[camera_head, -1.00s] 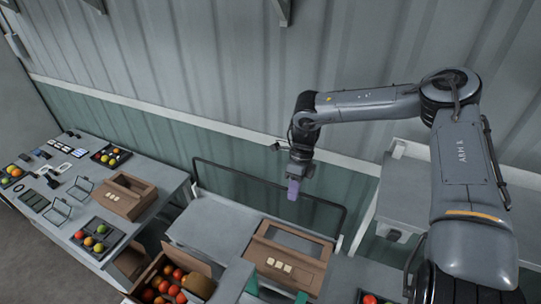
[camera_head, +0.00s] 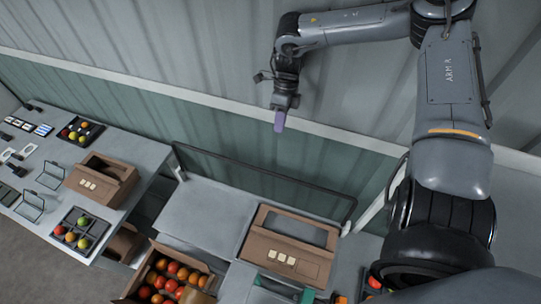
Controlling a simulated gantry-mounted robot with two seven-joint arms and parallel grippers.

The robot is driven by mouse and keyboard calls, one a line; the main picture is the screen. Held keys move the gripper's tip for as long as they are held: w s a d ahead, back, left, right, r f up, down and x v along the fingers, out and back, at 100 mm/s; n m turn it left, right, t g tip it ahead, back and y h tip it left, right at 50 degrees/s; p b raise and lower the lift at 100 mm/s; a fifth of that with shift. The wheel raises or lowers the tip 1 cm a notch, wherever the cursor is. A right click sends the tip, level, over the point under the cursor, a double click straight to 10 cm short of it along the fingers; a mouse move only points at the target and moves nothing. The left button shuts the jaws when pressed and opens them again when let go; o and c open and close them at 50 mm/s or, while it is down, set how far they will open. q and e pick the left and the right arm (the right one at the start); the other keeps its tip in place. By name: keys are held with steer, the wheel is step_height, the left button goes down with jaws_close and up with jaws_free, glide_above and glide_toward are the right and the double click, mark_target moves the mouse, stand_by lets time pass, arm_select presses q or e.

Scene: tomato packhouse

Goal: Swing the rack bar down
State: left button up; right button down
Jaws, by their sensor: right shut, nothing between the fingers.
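The rack bar (camera_head: 264,174) is a thin dark hoop. It stands up along the back edge of the middle grey bench, in front of the green wall panel. My right gripper (camera_head: 279,122) hangs from the arm that comes in from the right, with its purple fingertips pointing down. It is shut and empty. In the picture it sits above the middle of the bar, with a clear gap between fingertips and bar. How far it is in depth from the bar is hard to tell. My left gripper is out of view.
The middle bench (camera_head: 205,215) is bare at its left part. A brown carton (camera_head: 268,250) with a window stands on its right. A crate of tomatoes (camera_head: 150,262) is at the front. The left table carries another carton (camera_head: 100,180), trays of tomatoes (camera_head: 82,228) and small devices.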

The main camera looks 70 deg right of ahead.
steer(key=shift+f, duration=0.1)
steer(key=a+f+b, duration=0.7)
steer(key=f, duration=0.2)
steer(key=shift+s+a+f, duration=0.15)
steer(key=shift+s+f, duration=0.1)
steer(key=shift+f, duration=0.1)
stand_by(0.5)
